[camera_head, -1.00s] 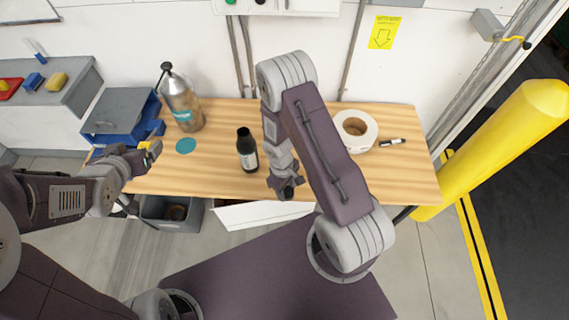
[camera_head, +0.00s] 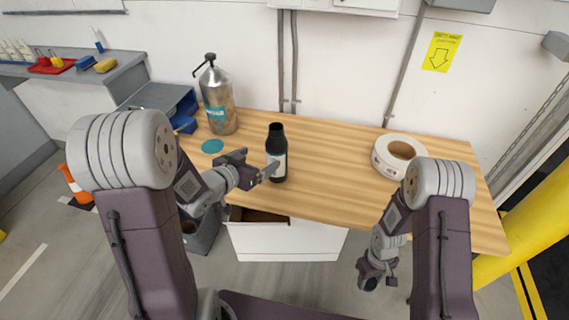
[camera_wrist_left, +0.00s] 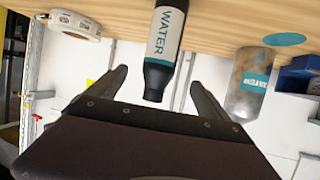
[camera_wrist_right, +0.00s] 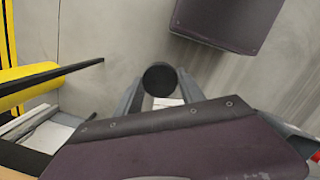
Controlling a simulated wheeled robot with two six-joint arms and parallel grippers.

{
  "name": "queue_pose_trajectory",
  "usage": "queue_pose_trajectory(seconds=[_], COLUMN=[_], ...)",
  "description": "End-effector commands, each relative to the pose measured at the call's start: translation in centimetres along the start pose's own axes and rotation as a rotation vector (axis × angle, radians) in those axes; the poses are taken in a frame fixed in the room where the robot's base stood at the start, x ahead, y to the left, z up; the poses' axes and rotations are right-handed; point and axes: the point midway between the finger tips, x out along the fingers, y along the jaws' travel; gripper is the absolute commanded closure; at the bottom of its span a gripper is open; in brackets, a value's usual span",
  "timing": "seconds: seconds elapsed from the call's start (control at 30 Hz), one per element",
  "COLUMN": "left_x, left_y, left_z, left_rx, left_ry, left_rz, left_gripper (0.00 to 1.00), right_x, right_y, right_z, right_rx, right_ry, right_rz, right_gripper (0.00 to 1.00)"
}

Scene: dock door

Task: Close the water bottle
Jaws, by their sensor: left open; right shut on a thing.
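The water bottle (camera_head: 276,144) is dark with a white and teal label and stands upright on the wooden table. Its label reads WATER in the left wrist view (camera_wrist_left: 163,42). My left gripper (camera_head: 268,172) is open beside the bottle on its near left side. In the left wrist view the bottle lies between the lines of the open fingers (camera_wrist_left: 158,80); contact cannot be told. My right gripper (camera_head: 374,282) is low in front of the table's front edge. It is shut on a round black cap (camera_wrist_right: 160,79), seen end-on in the right wrist view.
A metal pump bottle (camera_head: 218,103) stands behind left of the water bottle, near a teal disc (camera_head: 212,146) and blue bins (camera_head: 184,112). A white tape roll (camera_head: 384,158) lies to the right. The table (camera_head: 335,150) between bottle and roll is clear.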

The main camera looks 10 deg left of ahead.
Motion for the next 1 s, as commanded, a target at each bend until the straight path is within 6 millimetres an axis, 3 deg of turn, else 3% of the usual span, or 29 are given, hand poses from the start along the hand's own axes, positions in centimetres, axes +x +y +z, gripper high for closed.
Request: queue_pose_trajectory(seconds=[0.23, 0.6, 1.0], left_x=[0.4, 6.4, 7.1], left_y=[0.1, 0.1, 0.0], left_z=[0.0, -0.1, -0.1], left_rx=[0.001, 0.001, 0.000], left_ry=[-0.001, -0.001, 0.000], left_rz=[0.002, 0.002, 0.001], left_gripper=[0.10, 0.10, 0.10], right_x=[0.0, 0.9, 0.9], right_y=[0.0, 0.0, 0.0], right_z=[0.0, -0.1, -0.1], right_rx=[0.000, 0.000, 0.000], right_ry=[0.000, 0.000, 0.000], right_rz=[0.000, 0.000, 0.000], right_gripper=[0.92, 0.92, 0.92])
